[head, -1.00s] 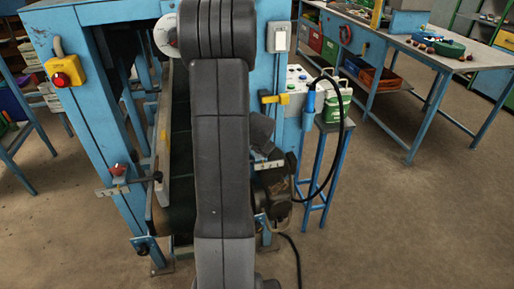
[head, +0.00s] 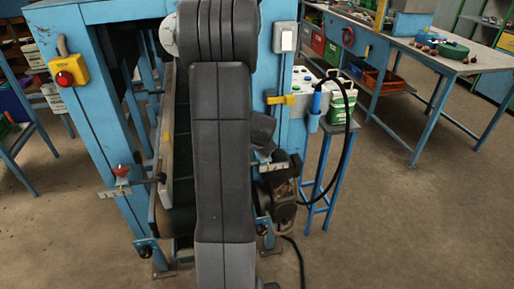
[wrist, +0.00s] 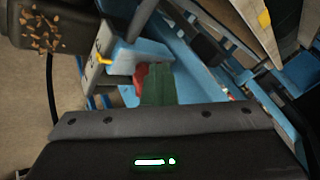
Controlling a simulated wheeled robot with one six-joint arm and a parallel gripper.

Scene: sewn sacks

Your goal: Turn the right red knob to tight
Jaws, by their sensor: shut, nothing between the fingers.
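A red knob (wrist: 140,80) shows in the wrist view, just left of the dark green shape that I take for the shut fingers of my gripper (wrist: 158,72). The knob is partly hidden behind them, and I cannot tell whether they touch. In the head view my arm covers the middle of the blue frame (head: 98,85), and this right knob is hidden there. My gripper (head: 263,130) shows as a dark wedge right of the arm. The left red knob (head: 121,171) sits on a bracket at the frame's left leg.
A yellow box with a red button (head: 68,76) is on the left post. A yellow lever (head: 281,99) and a black hose (head: 349,150) are at the right, by a blue stand (head: 325,175) with containers. A workbench (head: 430,52) stands far right. Open floor lies at the right.

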